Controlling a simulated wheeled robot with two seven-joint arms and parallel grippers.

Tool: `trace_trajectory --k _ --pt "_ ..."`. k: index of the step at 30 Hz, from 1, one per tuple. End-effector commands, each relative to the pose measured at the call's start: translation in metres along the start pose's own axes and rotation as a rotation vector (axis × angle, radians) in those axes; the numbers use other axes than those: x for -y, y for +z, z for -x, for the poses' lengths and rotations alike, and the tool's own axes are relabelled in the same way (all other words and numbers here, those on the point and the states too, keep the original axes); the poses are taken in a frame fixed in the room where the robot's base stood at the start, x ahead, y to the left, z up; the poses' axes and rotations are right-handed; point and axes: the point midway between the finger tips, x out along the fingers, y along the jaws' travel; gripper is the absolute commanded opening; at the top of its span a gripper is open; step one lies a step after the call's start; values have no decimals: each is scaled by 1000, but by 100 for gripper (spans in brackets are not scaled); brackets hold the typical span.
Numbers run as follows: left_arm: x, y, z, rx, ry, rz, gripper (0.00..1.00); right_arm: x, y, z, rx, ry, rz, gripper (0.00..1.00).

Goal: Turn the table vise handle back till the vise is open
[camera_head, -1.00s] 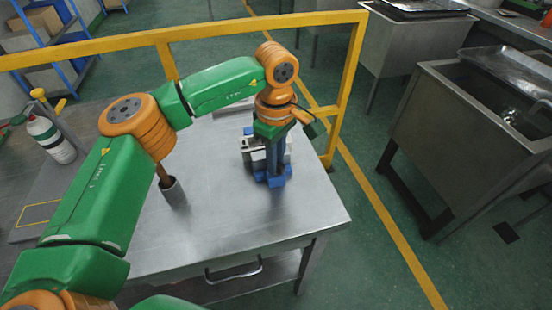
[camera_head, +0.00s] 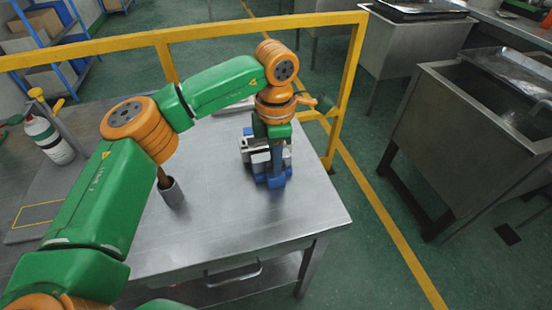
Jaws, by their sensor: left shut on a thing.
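How far the vise jaws are apart cannot be told. My right gripper is not in view.
A grey cup with a brown stick (camera_head: 172,192) stands on the table left of the vise. A yellow rail (camera_head: 345,95) runs behind and right of the table. A white and green bottle (camera_head: 50,139) stands at left. The table's front right is clear.

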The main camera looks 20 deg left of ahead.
Motion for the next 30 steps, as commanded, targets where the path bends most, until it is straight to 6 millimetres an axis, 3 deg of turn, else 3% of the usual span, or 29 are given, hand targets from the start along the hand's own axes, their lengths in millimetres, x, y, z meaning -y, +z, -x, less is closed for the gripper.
trace_trajectory --k 24,25,27,30 --pt "0 0 0 0 1 106 0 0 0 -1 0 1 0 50" --pt "0 0 0 0 1 106 28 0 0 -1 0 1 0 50" --pt "0 0 0 0 1 106 47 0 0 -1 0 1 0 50" --pt "-1 0 0 0 2 106 50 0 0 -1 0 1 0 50"
